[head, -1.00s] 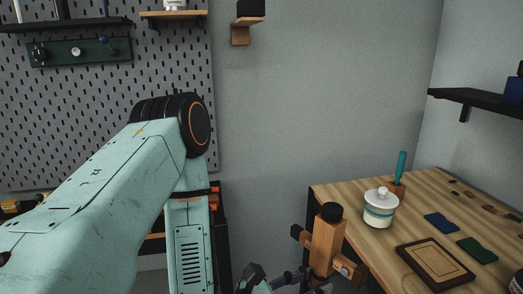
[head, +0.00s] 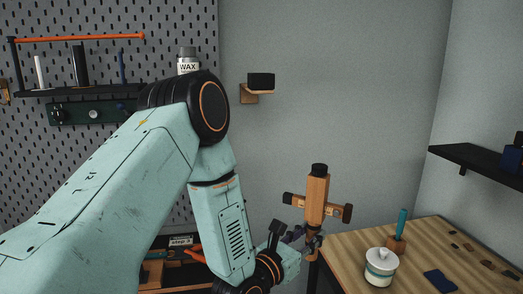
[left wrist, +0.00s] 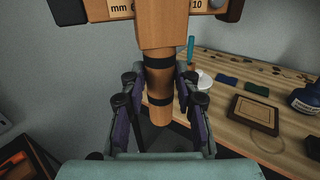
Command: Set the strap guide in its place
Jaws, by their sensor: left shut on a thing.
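The strap guide (head: 317,200) is a wooden tool with a round handle, a crossbar and a black end. In the head view it stands nearly upright, in front of the grey wall and left of the bench. My left gripper (head: 308,240) is shut on its handle. In the left wrist view the handle (left wrist: 159,78), with black bands, lies between the fingers of the gripper (left wrist: 160,108), and the crossbar carries "mm" and "10" marks. The guide's place cannot be told for sure. My right gripper is not in view.
A wooden wall bracket (head: 250,94) carries a black block. A pegboard (head: 120,65) at left has a black shelf, a WAX bottle (head: 188,60) and a green rack (head: 75,113). The wooden bench (head: 345,245) at right holds a white lidded pot (head: 381,267). A black shelf (head: 480,162) is at right.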

